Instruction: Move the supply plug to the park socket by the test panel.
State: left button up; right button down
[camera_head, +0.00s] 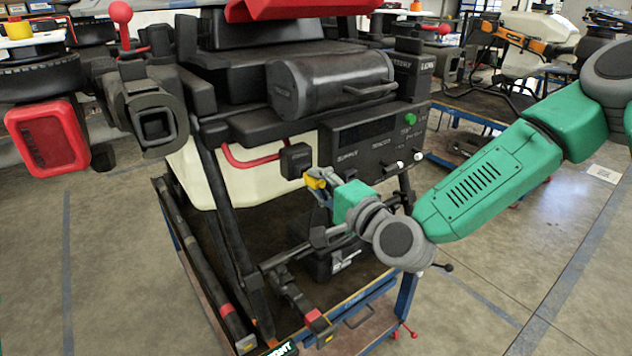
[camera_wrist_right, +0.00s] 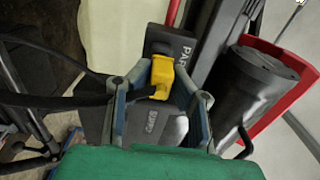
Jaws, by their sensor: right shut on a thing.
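The yellow supply plug (camera_head: 316,179) is held between the fingers of my right gripper (camera_head: 322,188), left of the test panel (camera_head: 372,140). In the right wrist view the gripper (camera_wrist_right: 160,92) is shut around the plug (camera_wrist_right: 161,74), and a dark cable runs off to the left. The park socket block (camera_head: 295,160) is black, beside the panel's left edge; in the wrist view it (camera_wrist_right: 172,42) carries a partly visible "PAR" label. The plug overlaps the block's lower edge there. I cannot tell whether they touch. My left gripper is out of view.
The black drone tank (camera_head: 330,82) hangs above the panel. A red hose (camera_head: 243,163) curves to the socket block from the left. Dark landing struts (camera_head: 228,240) stand on the blue-edged cart (camera_head: 382,287). Open floor (camera_head: 500,275) lies to the right.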

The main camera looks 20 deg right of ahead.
jog(key=shift+w+d, duration=0.15)
jog(key=shift+d, duration=0.25)
jog(key=shift+a, duration=0.2)
jog(key=shift+w+a+b, duration=0.1)
jog(key=shift+w+b, duration=0.2)
jog(key=shift+w, duration=0.2)
jog(key=shift+w, duration=0.15)
jog(key=shift+w+a, duration=0.2)
jog(key=shift+w, duration=0.1)
jog(key=c, duration=1.4)
grip_release()
jog(key=shift+d, duration=0.1)
